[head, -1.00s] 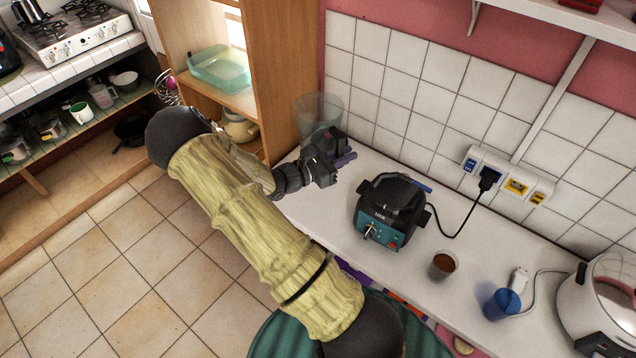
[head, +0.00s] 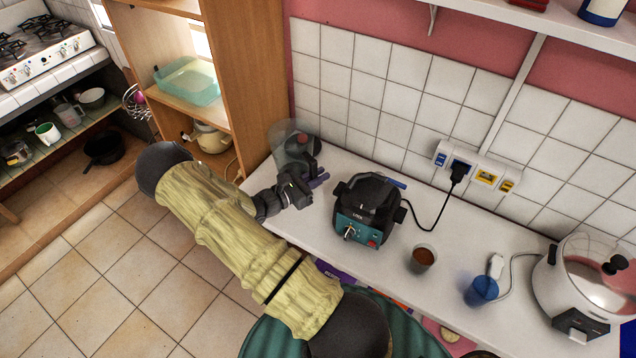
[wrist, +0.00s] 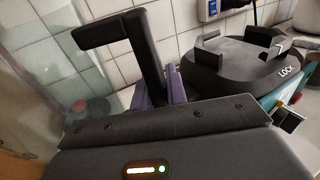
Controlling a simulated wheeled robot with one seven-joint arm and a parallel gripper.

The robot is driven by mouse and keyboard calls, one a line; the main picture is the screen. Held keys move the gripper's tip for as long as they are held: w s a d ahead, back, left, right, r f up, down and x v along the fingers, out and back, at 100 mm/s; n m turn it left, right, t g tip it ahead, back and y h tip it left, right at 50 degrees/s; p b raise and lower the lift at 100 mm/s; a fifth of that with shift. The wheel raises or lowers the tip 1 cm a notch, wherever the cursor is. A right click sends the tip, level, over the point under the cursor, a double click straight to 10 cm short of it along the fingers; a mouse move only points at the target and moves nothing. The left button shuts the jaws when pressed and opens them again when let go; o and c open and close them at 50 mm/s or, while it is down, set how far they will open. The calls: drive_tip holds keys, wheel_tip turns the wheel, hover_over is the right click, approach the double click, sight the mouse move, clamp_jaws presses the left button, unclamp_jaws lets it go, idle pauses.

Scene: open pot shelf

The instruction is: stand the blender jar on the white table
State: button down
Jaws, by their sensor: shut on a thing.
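The blender jar (head: 290,134) is a clear jar with a dark handle, at the far left end of the white table (head: 345,165). My gripper (head: 316,181) is shut on its handle. In the wrist view the black handle (wrist: 146,48) rises between the purple fingers (wrist: 166,90), and the clear jar wall (wrist: 35,50) shows at left. The jar's lower end is partly hidden by my gripper, so I cannot tell whether it touches the table. The black and teal blender base (head: 368,208) stands to the right, apart from the jar.
A brown-filled cup (head: 423,259), a blue cup (head: 482,290) and a white cooker (head: 582,285) stand further right on the table. The wooden shelf (head: 245,75) is close to the jar's left. The tiled wall (head: 400,95) is behind. A cord runs from the base to the socket.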

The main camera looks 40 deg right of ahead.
drive_tip(key=shift+f+p, duration=0.3)
drive_tip(key=shift+f, duration=1.45)
drive_tip(key=c, duration=1.4)
unclamp_jaws()
drive_tip(key=a+b, duration=0.4)
drive_tip(key=a, duration=0.8)
drive_tip(key=shift+w+b, duration=0.3)
drive_tip(key=shift+w, duration=0.05)
